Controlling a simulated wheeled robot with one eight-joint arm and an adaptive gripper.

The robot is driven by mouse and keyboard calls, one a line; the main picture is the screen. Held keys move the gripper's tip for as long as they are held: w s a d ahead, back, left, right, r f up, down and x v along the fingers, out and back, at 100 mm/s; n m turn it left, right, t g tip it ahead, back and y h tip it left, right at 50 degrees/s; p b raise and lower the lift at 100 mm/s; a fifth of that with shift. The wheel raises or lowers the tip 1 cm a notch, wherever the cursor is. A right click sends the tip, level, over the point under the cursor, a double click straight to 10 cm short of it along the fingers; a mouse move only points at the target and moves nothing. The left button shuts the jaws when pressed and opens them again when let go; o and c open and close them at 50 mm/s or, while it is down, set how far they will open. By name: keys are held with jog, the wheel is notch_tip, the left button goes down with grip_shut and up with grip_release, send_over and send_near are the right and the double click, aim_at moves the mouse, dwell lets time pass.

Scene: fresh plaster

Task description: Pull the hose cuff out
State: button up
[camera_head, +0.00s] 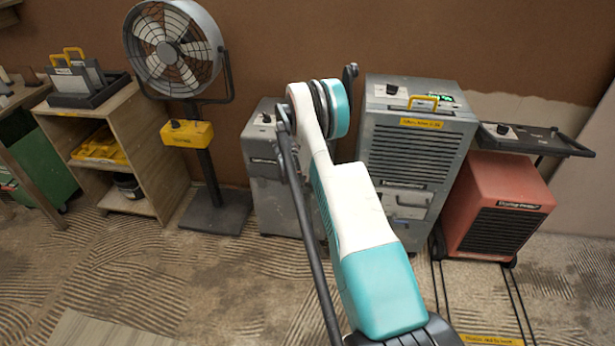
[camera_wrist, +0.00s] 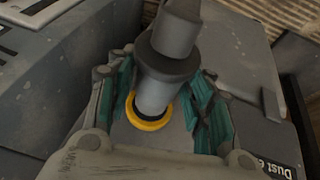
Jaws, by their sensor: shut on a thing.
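The grey hose cuff (camera_wrist: 155,95) stands in the middle of the wrist view, with a wider dark collar above it. Its lower end meets a yellow ring (camera_wrist: 150,124) on top of the grey dust extractor (camera_wrist: 250,110); how deep it sits cannot be told. My gripper (camera_wrist: 162,98) has teal-padded fingers on both sides of the cuff and is shut on it. In the head view the dust extractor (camera_head: 262,160) stands against the wall, partly behind my arm. My gripper and the cuff are hidden there.
A large grey dehumidifier (camera_head: 420,150) stands close right of the extractor, with a red heater-like unit (camera_head: 500,210) beyond. A pedestal fan (camera_head: 175,50) and wooden shelf (camera_head: 150,150) are left.

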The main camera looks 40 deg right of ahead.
jog(key=shift+s+a, duration=0.15)
jog(key=shift+a, duration=0.1)
jog(key=o, duration=1.4)
jog(key=shift+c, duration=0.2)
jog(key=shift+r, duration=0.1)
jog(key=v, duration=1.1)
jog(key=shift+a+r, duration=0.25)
jog(key=shift+r, duration=0.1)
jog(key=shift+s, duration=0.1)
